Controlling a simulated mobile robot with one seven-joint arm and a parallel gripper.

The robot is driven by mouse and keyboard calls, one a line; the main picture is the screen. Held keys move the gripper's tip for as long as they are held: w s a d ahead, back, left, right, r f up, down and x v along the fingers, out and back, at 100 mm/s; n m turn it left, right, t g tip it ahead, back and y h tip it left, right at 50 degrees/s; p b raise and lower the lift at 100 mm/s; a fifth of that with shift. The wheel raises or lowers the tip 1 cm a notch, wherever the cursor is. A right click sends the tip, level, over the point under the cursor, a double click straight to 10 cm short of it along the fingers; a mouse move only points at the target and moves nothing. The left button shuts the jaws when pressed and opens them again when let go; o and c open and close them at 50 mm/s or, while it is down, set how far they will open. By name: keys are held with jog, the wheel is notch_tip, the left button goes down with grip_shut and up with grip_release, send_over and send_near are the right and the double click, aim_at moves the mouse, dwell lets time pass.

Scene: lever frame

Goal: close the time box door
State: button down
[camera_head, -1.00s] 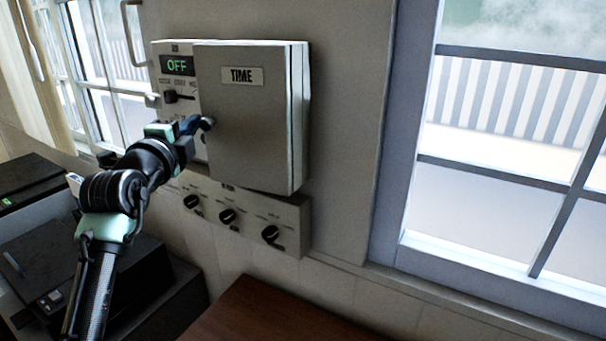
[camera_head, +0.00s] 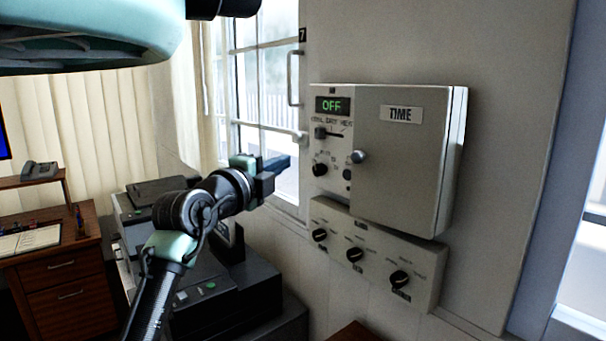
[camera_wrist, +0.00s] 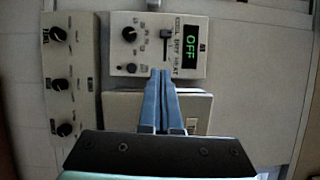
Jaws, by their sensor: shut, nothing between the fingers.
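The time box (camera_head: 333,140) is a pale grey wall unit with an OFF display and small controls on its left part. A round knob (camera_head: 358,156) sits at the door's left edge. My gripper (camera_head: 282,164) is shut and empty, left of the box and apart from the knob in the head view. In the wrist view the blue fingers (camera_wrist: 164,75) are together in front of the control panel (camera_wrist: 190,28) and hide part of the door (camera_wrist: 195,105).
A lower panel with three dark knobs (camera_head: 372,255) is mounted under the box. A window (camera_head: 265,90) with a handle is on the left. Dark machines (camera_head: 240,280) stand below my arm. A wooden desk with a phone (camera_head: 40,172) is at far left.

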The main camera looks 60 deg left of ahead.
jog(key=s+d+r+m+t+h+p, duration=0.1)
jog(key=s+d+h+p, duration=0.1)
jog(key=d, duration=0.4)
jog(key=s+d+r+m+h+p, duration=0.1)
jog(key=d+h+p, duration=0.1)
jog(key=d, duration=0.3)
jog(key=p, duration=0.7)
send_near(356, 159)
jog(key=x, duration=0.3)
jog(key=r+x, duration=0.1)
jog(key=x, duration=0.1)
jog(key=shift+w+a+f, duration=0.1)
jog(key=shift+w+a, duration=0.05)
jog(key=shift+w, duration=0.25)
jog(key=shift+w+a+f, duration=0.1)
jog(key=shift+w+f, duration=0.05)
jog(key=shift+w, duration=0.3)
jog(key=shift+f+b, duration=0.25)
jog(key=shift+b, duration=0.35)
